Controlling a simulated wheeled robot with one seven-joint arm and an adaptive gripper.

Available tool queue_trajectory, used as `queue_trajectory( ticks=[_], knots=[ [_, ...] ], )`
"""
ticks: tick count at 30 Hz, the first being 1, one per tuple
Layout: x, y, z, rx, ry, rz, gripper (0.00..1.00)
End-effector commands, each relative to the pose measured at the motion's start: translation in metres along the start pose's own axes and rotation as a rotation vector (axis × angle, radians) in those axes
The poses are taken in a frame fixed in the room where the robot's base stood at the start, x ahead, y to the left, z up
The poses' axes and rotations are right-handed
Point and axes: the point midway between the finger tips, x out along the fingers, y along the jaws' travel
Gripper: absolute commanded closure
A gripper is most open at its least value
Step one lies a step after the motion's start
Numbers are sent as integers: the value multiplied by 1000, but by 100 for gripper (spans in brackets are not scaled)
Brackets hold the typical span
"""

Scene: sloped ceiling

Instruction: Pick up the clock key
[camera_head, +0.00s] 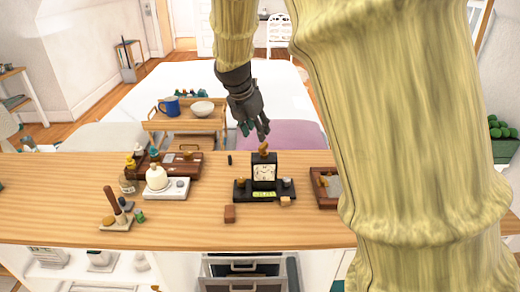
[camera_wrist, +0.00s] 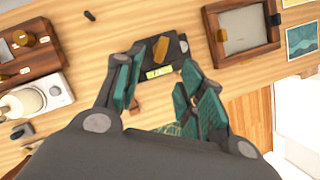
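A small golden-brown piece (camera_head: 264,148), which looks like the clock key, is on top of a black clock (camera_head: 264,172) with a pale face. The clock is on a black base (camera_head: 243,192) on the wooden counter. In the wrist view the golden-brown piece (camera_wrist: 161,48) lies on the clock, just beyond and between my fingertips. My gripper (camera_head: 256,132) points down slightly above and left of it in the head view. In the wrist view my gripper (camera_wrist: 163,66) has its teal-padded fingers spread with nothing held between them.
On the base are a green-lit display (camera_head: 263,194) and small knobs. A wooden tray (camera_head: 326,203) stands to the right; a white device (camera_head: 167,191) and a brown box (camera_head: 185,170) stand to the left. A reddish block (camera_head: 229,213) lies in front.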

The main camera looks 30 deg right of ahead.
Motion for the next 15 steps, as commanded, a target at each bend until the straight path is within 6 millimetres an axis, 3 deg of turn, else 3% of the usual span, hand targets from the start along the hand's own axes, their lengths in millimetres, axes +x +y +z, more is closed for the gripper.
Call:
queue_trajectory(
  ticks=[6, 15],
  knots=[
    [29, -8, 5, 13, 2, -6, 61],
    [42, -6, 5, 11, 0, -4, 61]
  ],
)
